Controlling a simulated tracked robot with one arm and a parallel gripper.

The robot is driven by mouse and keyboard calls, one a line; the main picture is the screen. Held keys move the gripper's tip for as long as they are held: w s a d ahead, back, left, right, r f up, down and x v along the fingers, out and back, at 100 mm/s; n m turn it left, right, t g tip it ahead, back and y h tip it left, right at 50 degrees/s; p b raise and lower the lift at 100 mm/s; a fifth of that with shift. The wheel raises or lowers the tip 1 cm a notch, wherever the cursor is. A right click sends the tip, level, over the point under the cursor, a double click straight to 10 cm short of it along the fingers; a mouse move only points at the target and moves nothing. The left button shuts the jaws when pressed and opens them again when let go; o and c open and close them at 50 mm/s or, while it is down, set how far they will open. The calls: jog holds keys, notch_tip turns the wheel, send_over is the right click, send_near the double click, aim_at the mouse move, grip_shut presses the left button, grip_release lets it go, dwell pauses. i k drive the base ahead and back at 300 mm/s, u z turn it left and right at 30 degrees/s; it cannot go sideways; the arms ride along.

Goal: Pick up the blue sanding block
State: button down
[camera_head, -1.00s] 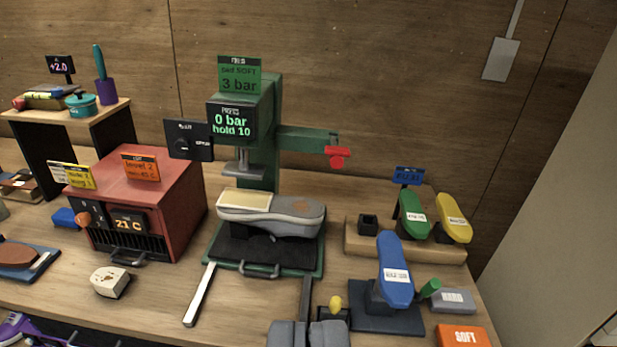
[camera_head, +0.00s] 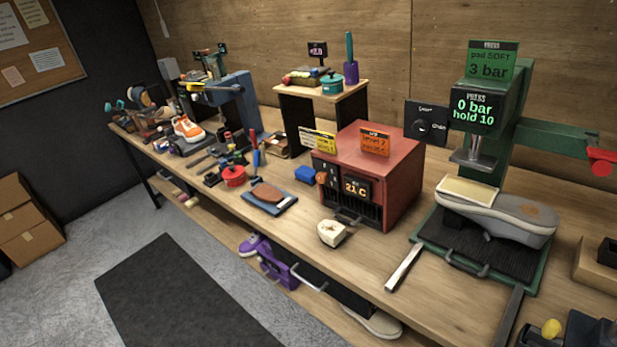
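A small blue block (camera_head: 308,174), which looks like the blue sanding block, lies on the workbench (camera_head: 290,240) just left of the red oven (camera_head: 385,165). It is small in the picture, and its texture cannot be made out. Nothing is seen holding it. My gripper is not in view.
The green press (camera_head: 490,120) with a grey shoe sole (camera_head: 500,218) stands at right. A small raised shelf (camera_head: 325,92) is behind the block. A cream block (camera_head: 332,232) and a blue board (camera_head: 270,203) lie nearer the bench edge. A dark mat (camera_head: 185,290) covers floor.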

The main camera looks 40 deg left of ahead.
aim_at(303, 175)
jog(key=k, duration=1.25)
jog(key=u, duration=0.4)
jog(key=i, duration=0.45)
jog(key=u, duration=0.95)
jog(key=i, duration=2.55)
jog(key=z, duration=0.9)
jog(key=k, duration=0.6)
jog(key=u, duration=0.1)
